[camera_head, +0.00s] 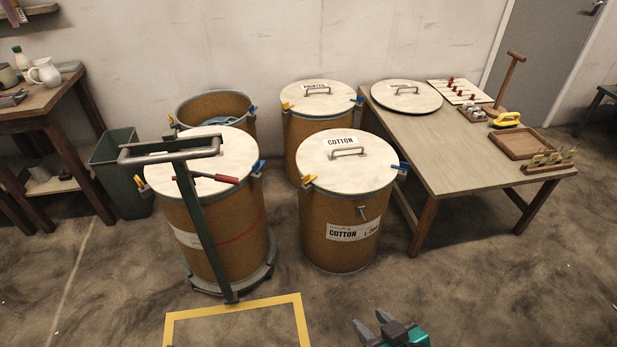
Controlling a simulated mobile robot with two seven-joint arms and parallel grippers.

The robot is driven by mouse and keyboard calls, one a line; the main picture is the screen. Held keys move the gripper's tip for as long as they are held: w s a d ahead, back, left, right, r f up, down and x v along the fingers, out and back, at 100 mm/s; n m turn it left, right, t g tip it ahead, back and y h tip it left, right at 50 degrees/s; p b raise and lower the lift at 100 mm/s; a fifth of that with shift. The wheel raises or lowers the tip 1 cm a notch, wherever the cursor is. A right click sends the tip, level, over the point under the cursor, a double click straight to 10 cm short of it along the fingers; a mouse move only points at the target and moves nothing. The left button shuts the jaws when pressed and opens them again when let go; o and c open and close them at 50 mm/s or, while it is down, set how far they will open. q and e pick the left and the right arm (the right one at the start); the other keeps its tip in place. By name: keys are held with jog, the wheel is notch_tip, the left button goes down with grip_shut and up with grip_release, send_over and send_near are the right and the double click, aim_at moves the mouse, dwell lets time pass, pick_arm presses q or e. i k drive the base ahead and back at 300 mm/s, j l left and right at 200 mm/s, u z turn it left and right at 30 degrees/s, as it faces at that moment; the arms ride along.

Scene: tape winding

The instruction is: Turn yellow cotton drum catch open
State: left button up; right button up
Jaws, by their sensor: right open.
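The cotton drum (322,222) is a brown cylinder with a pale round lid (345,172) marked "COTTON". Its yellow catch (308,181) sits on the left of the rim; it is too small to tell how it is turned. A blue catch (401,167) sits on the right of the rim. My right gripper (369,324) is at the bottom edge, in front of the drum and apart from it. It is open and empty. My left gripper is out of view.
A green drum trolley (190,215) with a handle stands at the left drum (225,205). A lidded drum (291,125) and an open drum (240,108) stand behind. A wooden table (440,150) is to the right. Yellow floor marking (235,305) lies in front; the floor before the cotton drum is clear.

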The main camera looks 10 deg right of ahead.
aim_at(307, 179)
jog(key=i+j, duration=0.15)
jog(key=i, duration=1.05)
jog(key=l+z, duration=0.05)
